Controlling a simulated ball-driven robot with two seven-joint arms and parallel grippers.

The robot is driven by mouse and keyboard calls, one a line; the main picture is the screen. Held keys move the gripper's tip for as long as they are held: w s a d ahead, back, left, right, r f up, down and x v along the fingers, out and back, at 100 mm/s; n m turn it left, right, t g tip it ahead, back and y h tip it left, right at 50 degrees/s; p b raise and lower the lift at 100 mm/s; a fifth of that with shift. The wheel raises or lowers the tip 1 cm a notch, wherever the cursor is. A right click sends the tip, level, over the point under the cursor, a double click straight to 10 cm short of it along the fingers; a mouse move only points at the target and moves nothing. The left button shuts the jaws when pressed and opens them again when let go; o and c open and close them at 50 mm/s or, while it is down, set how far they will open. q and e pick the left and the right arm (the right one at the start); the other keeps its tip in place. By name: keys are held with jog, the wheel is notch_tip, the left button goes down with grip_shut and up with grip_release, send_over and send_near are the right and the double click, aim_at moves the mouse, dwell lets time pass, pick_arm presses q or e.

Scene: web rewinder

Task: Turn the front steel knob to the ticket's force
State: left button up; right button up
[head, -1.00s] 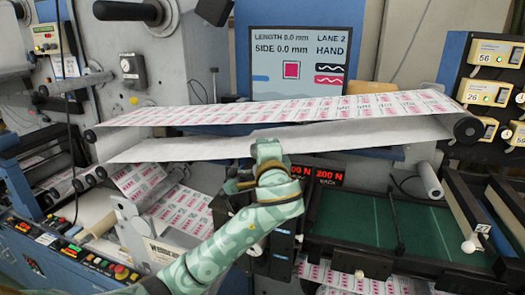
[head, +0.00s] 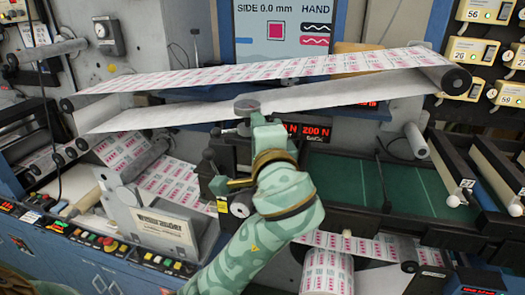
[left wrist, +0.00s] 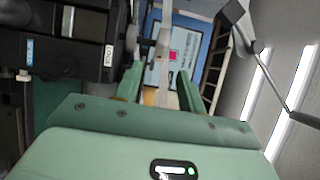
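My left arm rises from the bottom of the head view across the tension unit (head: 295,140). Its gripper tip is mostly hidden there. In the left wrist view my left gripper (left wrist: 158,88) has its two fingers apart, with no knob seen between them. A round pale knob face (head: 240,208) shows left of my forearm on a black block; I cannot tell surely if it is the front steel knob. A red display reads 200 N; the one beside it is partly covered by my wrist. A white printed sheet (head: 165,230) lies on a stand. My right gripper is not in view.
A printed label web (head: 270,70) and a white web run across above my wrist. The screen (head: 290,25) shows SIDE 0.0 mm and HAND. A green-floored tray (head: 415,195) lies right. A button panel (head: 95,242) is at lower left.

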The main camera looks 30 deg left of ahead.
pick_arm(q)
jog(key=shift+b+v, duration=0.3)
jog(key=shift+v, duration=1.5)
